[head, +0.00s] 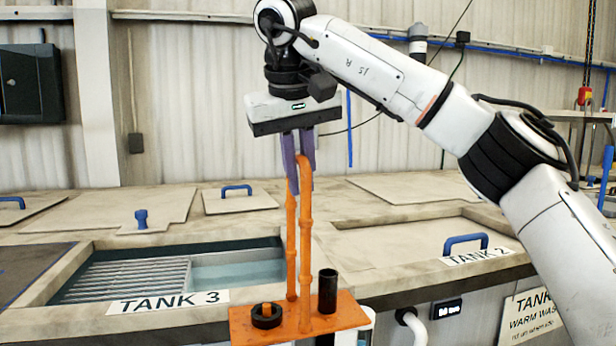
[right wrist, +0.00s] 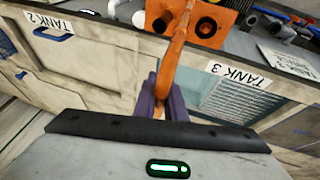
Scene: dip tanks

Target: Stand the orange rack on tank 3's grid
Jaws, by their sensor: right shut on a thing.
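The orange rack (head: 305,250) has a tall looped handle and a flat base carrying a black cylinder and a black ring-shaped part. My right gripper (head: 298,165) is shut on the top of its handle, and the rack hangs upright in front of the tank bench's front edge. In the right wrist view the gripper (right wrist: 165,100) holds the handle and the rack base (right wrist: 200,20) shows beyond it. Tank 3 (head: 235,270) is open, with a slatted metal grid (head: 125,278) on its left side and bluish liquid to the right. My left gripper is not in view.
Tank 2 (head: 400,240) is to the right, covered by a lid with a blue handle (head: 465,242). More lids lie on the bench behind, one with a blue handle (head: 236,190) and one with a blue knob (head: 141,217). A dark box (head: 30,85) hangs on the wall.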

